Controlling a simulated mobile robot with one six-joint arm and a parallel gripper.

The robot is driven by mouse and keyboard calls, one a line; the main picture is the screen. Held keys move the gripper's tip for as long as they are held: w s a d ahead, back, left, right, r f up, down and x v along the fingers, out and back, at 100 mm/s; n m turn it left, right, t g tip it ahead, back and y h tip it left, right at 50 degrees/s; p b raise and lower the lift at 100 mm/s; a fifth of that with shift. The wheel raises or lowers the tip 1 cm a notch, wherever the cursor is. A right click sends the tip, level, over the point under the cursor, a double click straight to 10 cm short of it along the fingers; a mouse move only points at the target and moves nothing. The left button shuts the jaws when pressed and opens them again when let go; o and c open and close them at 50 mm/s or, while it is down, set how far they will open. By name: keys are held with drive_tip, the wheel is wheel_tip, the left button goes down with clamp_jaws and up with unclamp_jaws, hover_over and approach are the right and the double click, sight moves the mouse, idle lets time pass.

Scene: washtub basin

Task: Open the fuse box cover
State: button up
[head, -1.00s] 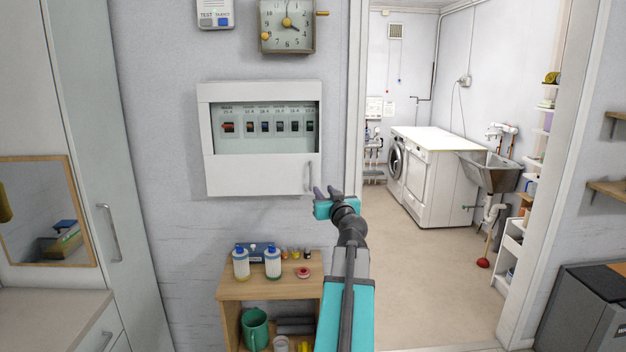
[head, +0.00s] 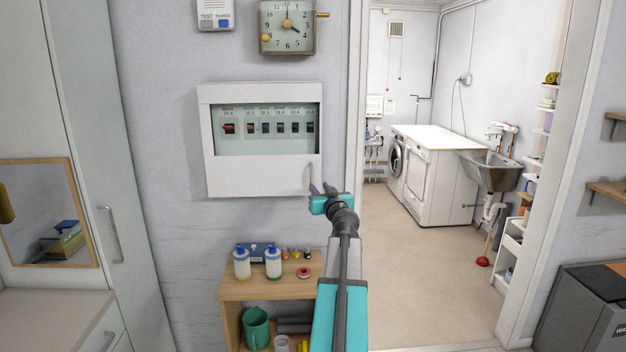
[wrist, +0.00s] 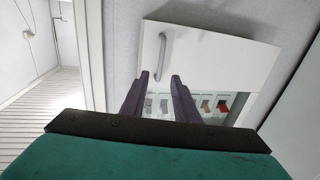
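The white fuse box (head: 205,135) is on the wall, with a row of switches (head: 265,127) visible behind its window. Its cover (head: 250,177) looks shut and has a vertical grey handle (head: 311,175) at the lower right. My gripper (head: 321,188) is at that handle, by the cover's lower right corner. In the wrist view, the fingers of my gripper (wrist: 161,77) are apart, pointing at the cover (wrist: 220,52). The handle (wrist: 161,55) shows between and beyond the fingertips. I cannot tell whether the fingers touch it.
A wooden shelf (head: 235,290) with bottles (head: 273,264) stands below the box. A clock (head: 287,27) hangs above it. The door frame (head: 352,120) is close on the right. A tall cabinet (head: 90,130) stands on the left.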

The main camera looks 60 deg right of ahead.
drive_tip(key=p+x, duration=0.3)
drive_tip(key=x, duration=0.6)
drive_tip(key=shift+c, duration=0.4)
